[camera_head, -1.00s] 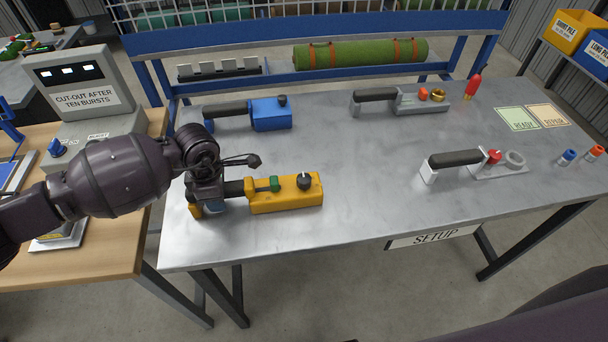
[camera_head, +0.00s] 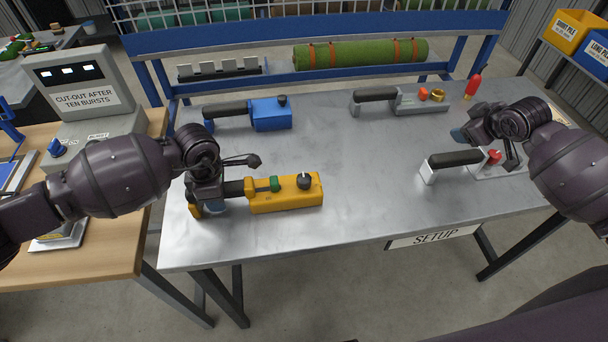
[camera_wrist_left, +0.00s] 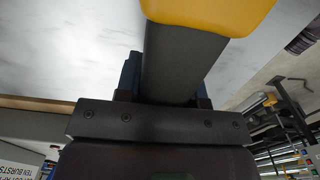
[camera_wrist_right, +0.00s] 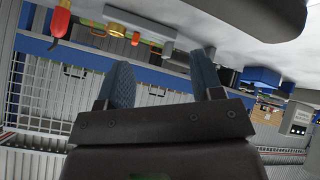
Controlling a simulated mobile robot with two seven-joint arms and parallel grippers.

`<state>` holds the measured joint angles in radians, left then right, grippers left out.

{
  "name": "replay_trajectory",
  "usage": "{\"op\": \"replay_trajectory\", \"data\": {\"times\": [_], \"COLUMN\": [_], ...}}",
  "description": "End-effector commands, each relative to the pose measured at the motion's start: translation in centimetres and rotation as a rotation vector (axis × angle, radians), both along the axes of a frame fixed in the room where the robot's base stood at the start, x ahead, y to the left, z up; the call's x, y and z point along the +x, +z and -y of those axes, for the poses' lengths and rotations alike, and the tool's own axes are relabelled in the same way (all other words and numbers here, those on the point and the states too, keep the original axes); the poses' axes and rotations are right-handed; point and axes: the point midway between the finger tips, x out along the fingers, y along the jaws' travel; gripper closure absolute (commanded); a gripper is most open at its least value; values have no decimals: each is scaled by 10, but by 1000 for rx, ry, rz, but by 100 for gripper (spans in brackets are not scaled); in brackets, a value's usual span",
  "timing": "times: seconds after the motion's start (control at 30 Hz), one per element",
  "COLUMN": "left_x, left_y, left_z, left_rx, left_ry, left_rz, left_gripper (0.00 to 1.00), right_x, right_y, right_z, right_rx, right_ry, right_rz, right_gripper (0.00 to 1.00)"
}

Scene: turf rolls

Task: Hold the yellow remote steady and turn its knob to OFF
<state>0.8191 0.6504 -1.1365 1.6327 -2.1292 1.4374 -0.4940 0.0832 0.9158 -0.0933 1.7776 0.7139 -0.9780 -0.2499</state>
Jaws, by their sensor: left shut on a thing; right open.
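The yellow remote (camera_head: 285,201) lies on the metal bench at the left front, its dark handle toward the left. Its black knob (camera_head: 304,181) with a pale pointer mark sits on top, beside a green button (camera_head: 275,184). My left gripper (camera_head: 214,205) is shut on the remote's dark handle, and the left wrist view shows the handle (camera_wrist_left: 180,62) between the fingers. My right gripper (camera_head: 460,134) is open and empty above the right part of the bench; its blue fingers (camera_wrist_right: 163,82) stand apart in the right wrist view. Any OFF marking is too small to read.
A blue remote (camera_head: 270,113) lies behind the yellow one. Grey remotes lie at the back (camera_head: 422,102) and right (camera_head: 456,160), the latter near my right arm. A red-topped item (camera_head: 472,88) stands at the back right. The bench's middle (camera_head: 365,190) is clear.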

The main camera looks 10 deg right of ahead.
Motion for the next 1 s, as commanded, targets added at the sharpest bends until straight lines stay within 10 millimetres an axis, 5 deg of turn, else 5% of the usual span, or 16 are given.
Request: {"op": "replay_trajectory", "data": {"times": [0.23, 0.5, 0.8, 1.0], "left_x": [-2, -3, -3, -3], "left_y": [-4, -4, -4, -4], "left_z": [0, 0, 0, 0], "left_rx": [2, 2, 2, 2], "left_ry": [-1, -1, 0, 0], "left_rz": [-7, -7, -7, -7], "left_gripper": [100, 100, 100, 100], "right_x": [28, 30, 8, -16], "right_y": [2, 15, 38, 53], "right_z": [-116, -228, -329, -375], "right_rx": [-34, -133, -316, -473], "right_ry": [322, 704, 1148, 1431], "right_rz": [-115, -225, -339, -425], "right_gripper": [40, 40, 40, 40]}}
